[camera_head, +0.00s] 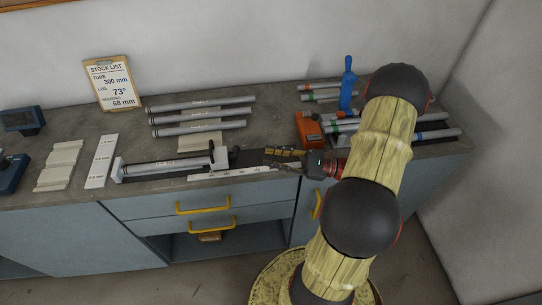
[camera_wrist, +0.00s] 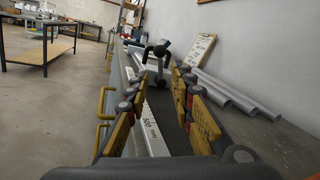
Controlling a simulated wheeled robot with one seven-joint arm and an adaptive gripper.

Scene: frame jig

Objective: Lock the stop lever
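The measuring jig holds a grey tube (camera_head: 165,167), and a pale stop block (camera_head: 219,159) stands at the tube's right end. A small dark part beside the block (camera_head: 236,149) looks like the stop lever. In the wrist view, a grey lever-like piece (camera_wrist: 158,52) with rounded ends stands ahead, between the fingers. I cannot tell whether it is locked. My gripper (camera_head: 268,155) is to the right of the stop, pointing left along the jig. Its yellow-padded fingers (camera_wrist: 157,88) are apart with nothing held between them. The fingertips appear short of the lever.
The jig's white scale (camera_wrist: 154,130) runs below my fingers. Loose grey tubes (camera_head: 203,115) lie behind the jig. An orange device (camera_head: 309,130) and a blue upright tool (camera_head: 348,84) stand near my arm. A stock list clipboard (camera_head: 112,83) leans at the wall.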

